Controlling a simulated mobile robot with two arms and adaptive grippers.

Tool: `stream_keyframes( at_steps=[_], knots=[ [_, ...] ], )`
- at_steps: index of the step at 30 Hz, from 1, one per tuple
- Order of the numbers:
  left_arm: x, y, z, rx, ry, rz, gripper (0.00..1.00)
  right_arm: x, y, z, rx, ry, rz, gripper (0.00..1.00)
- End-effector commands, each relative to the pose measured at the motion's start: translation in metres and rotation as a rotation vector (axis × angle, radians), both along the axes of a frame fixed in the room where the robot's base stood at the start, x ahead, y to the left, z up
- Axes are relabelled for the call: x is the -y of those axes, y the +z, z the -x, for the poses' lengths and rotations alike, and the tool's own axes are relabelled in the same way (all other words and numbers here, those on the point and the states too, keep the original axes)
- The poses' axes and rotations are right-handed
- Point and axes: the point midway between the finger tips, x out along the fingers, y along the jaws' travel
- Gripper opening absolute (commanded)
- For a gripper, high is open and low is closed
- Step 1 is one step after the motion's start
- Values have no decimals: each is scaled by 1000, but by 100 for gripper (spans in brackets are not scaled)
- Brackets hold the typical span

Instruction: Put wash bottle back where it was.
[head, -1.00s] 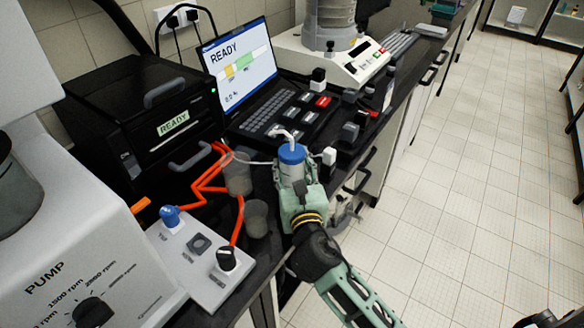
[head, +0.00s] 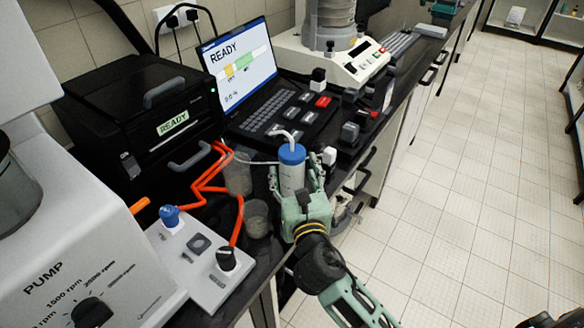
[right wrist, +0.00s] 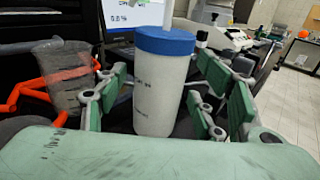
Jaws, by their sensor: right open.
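The wash bottle (head: 291,172) is white with a blue cap and a bent white spout. It stands upright near the front edge of the dark bench. In the right wrist view the wash bottle (right wrist: 160,92) stands between the spread fingers, with a visible gap on each side. My right gripper (head: 297,190) is open around it; in the right wrist view its green finger pads (right wrist: 160,100) flank the bottle without touching it. The bottle's base is partly hidden by the gripper in the head view. My left gripper is not in view.
A laptop (head: 245,85) reading READY and a black READY box (head: 140,120) stand behind. The pump (head: 90,250) is at left. Floor is free at right.

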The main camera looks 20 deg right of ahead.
Motion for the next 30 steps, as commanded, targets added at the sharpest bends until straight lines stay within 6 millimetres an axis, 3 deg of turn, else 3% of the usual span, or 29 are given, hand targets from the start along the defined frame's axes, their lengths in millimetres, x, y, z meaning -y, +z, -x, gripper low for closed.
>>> stream_keyframes(
  at_steps=[6,13,18,30],
  knots=[
    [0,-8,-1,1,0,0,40,-6,-2,50,-2,2,0,62],
    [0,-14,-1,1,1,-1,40,-11,-1,86,-1,1,-2,62],
    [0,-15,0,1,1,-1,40,-12,1,95,0,0,-2,62],
    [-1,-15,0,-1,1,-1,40,-12,1,96,1,0,-1,62]
  ],
)
